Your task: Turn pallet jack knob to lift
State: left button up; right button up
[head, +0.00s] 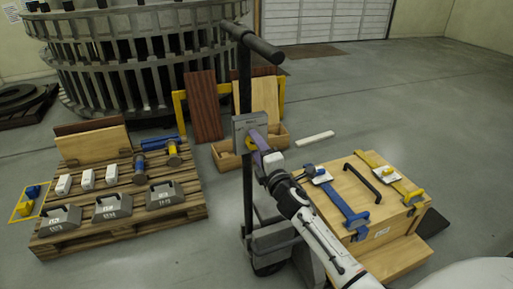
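The pallet jack (246,88) stands upright in the middle of the head view, with a black post and a T-shaped handle on top. A grey control box (240,131) is mounted partway up its post. My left gripper is not in view.
A wooden pallet (128,198) with grey weights and tools lies at left. A wooden crate (345,190) with blue and yellow clamps stands close to my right arm. A large slatted round structure (135,50) is behind. Open floor (390,100) lies at the back right.

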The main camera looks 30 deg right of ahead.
jog(key=v, duration=1)
jog(key=shift+s+a, duration=0.1)
jog(key=shift+a, duration=0.05)
dwell(0.4)
